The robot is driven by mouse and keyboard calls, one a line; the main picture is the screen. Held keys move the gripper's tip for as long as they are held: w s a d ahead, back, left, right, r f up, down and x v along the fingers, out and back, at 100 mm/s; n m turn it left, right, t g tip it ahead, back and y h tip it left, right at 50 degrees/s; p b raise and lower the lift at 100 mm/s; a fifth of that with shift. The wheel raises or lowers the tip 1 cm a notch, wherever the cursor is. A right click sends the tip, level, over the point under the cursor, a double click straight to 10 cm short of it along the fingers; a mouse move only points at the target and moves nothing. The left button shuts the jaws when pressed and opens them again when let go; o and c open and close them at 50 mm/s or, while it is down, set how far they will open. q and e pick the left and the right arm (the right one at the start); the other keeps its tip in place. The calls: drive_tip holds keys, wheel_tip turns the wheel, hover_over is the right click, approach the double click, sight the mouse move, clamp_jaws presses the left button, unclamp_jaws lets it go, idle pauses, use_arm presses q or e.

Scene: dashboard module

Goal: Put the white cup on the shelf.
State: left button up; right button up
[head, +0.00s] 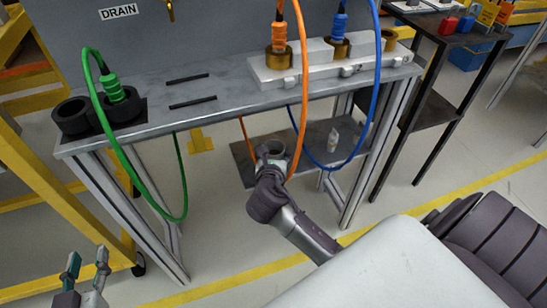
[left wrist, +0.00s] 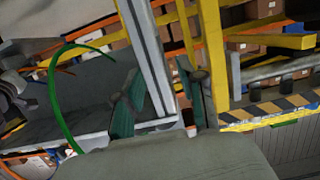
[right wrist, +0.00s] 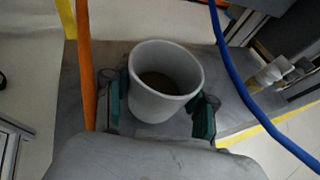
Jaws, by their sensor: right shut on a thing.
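The white cup (right wrist: 165,92) is between the two green-padded fingers of my right gripper (right wrist: 160,105), which is shut on it. The cup's open top faces the right wrist camera. In the head view, the cup (head: 275,148) is partly hidden by my right gripper (head: 271,158), over the grey lower shelf (head: 243,166) under the workbench. I cannot tell whether the cup's base touches the shelf. My left gripper (head: 87,262) is low at the left, away from the bench, with its fingers apart and nothing between them; it also shows in the left wrist view (left wrist: 160,98).
An orange cable (head: 303,90) hangs right beside my right gripper. A blue cable (head: 376,90) loops over the shelf's right part, near a small pale item (head: 333,140). A green cable (head: 183,185) hangs at the left. The benchtop (head: 215,97) edge is above the shelf.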

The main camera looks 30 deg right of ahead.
drive_tip(key=shift+f, duration=0.35)
use_arm(q)
drive_tip(key=shift+w+d+r+t, duration=0.15)
drive_tip(key=shift+r+t, duration=0.15)
drive_tip(key=shift+r, duration=0.15)
drive_tip(key=shift+w+d+r+t, duration=0.1)
drive_tip(key=shift+r+t, duration=0.2)
drive_tip(key=shift+r, duration=0.15)
drive_tip(key=shift+a, duration=0.1)
use_arm(e)
drive_tip(key=shift+f, duration=0.1)
drive_tip(key=o, duration=1)
use_arm(q)
drive_tip(key=shift+f, duration=0.2)
use_arm(e)
drive_tip(key=shift+o, duration=0.2)
